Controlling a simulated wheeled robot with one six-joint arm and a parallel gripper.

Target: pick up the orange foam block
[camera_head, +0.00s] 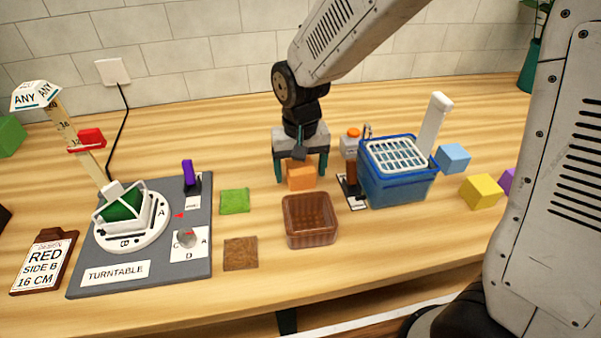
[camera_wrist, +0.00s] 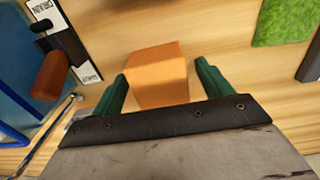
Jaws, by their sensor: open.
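The orange foam block (camera_head: 301,175) stands on the wooden table, behind the brown basket. My gripper (camera_head: 302,176) is open and points down at it, with one finger to each side. In the wrist view the orange block (camera_wrist: 158,75) lies between the two green fingertips of my gripper (camera_wrist: 160,85). A gap shows on both sides of the block, so the fingers look apart from it. Part of the block's top is hidden by my gripper in the head view.
A brown basket (camera_head: 310,236) stands just in front. A blue bin (camera_head: 397,187) with a white rack and an orange-capped bottle (camera_head: 350,143) stand close on the right. A green square (camera_head: 235,201) and the turntable board (camera_head: 85,287) lie left. Blue (camera_head: 453,157) and yellow (camera_head: 481,192) blocks sit far right.

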